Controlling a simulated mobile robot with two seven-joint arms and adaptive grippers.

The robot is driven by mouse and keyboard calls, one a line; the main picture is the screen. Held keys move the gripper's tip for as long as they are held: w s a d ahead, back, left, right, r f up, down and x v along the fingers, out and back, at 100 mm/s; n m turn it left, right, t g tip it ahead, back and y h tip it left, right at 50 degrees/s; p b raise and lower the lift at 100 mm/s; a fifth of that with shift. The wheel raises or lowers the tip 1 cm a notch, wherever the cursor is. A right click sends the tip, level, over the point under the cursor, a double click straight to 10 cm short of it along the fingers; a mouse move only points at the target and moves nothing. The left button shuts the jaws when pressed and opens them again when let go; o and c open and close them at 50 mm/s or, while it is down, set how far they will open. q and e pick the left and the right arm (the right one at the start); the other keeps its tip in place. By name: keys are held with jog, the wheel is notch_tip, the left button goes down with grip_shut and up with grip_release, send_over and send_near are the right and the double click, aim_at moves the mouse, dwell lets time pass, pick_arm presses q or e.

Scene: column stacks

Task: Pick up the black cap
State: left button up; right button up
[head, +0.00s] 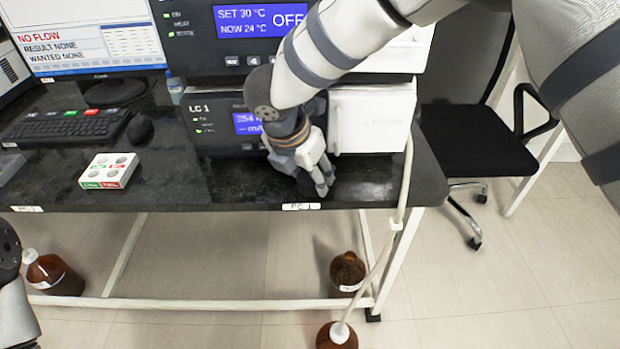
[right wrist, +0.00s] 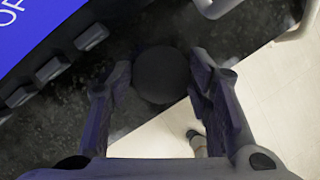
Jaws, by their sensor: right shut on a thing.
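The black cap (right wrist: 161,74) is a round dark disc between the two fingers of my right gripper (right wrist: 162,88) in the right wrist view. My right gripper is shut on it, with a finger on either side. In the head view my right gripper (head: 318,180) points down at the front edge of the dark bench, in front of the lower instrument. The cap is mostly hidden there by the fingers. Only part of my left arm shows at the left edge of the head view; its gripper is out of view.
The instrument stack (head: 222,125) stands close behind my right gripper. A white box with round wells (head: 110,168), a keyboard (head: 66,127) and a mouse (head: 140,128) lie to the left. A pale tube (head: 404,185) runs down to a brown bottle (head: 337,336) on the floor.

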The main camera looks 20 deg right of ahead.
aim_at(309, 178)
notch_tip(309, 178, up, 3)
jog(key=shift+w, duration=0.1)
pick_arm(q)
jog(key=w+r+t+p, duration=0.2)
jog(key=w+r+p, duration=0.1)
jog(key=w+r, duration=0.1)
jog(key=shift+w+r+p, duration=0.3)
jog(key=shift+w, duration=0.1)
pick_arm(e)
jog(key=s+a+r, duration=0.1)
jog(key=s+r, duration=0.9)
jog(key=s, duration=0.4)
jog(key=shift+a, duration=0.25)
